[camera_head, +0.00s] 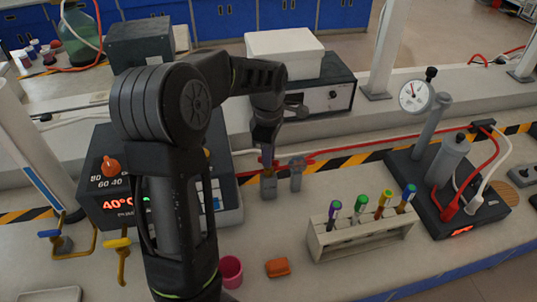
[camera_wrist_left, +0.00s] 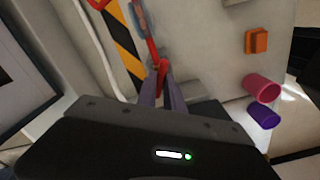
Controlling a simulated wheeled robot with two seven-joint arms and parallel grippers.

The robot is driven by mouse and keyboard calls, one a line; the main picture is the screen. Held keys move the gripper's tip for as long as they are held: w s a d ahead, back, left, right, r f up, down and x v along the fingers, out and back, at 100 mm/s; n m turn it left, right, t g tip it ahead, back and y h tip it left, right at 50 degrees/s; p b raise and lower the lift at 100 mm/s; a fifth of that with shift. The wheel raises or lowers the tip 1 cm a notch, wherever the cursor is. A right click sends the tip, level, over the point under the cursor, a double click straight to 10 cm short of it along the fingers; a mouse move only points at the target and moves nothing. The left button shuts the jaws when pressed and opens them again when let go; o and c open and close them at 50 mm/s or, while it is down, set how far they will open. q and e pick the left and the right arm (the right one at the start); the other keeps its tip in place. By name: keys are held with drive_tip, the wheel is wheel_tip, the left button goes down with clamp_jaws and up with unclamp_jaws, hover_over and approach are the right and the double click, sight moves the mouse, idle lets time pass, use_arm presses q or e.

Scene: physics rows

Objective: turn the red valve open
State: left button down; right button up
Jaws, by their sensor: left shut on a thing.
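A red valve handle (camera_head: 275,164) sits on a small grey valve body (camera_head: 268,187) on the bench. My left gripper (camera_head: 266,158) reaches down onto this handle from above. In the left wrist view the two fingers (camera_wrist_left: 162,95) are closed around a red handle (camera_wrist_left: 161,73), and they hide part of it. A second grey valve body (camera_head: 296,178) with a red handle (camera_head: 306,161) stands just to the right. My right gripper is not in view.
A rack of colour-capped tubes (camera_head: 360,235) stands to the right. A pink cup (camera_head: 231,271) and an orange block (camera_head: 278,267) lie in front. A heater box with a display (camera_head: 112,190) is left, partly behind my arm.

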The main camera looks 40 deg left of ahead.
use_arm(q)
drive_tip(key=n+p, duration=0.1)
drive_tip(key=n, duration=0.5)
idle(0.5)
drive_tip(key=c, duration=1.5)
unclamp_jaws()
drive_tip(key=shift+o, duration=0.2)
drive_tip(key=shift+r, duration=0.15)
wheel_tip(320, 180, up, 8)
drive_tip(key=shift+f, duration=0.2)
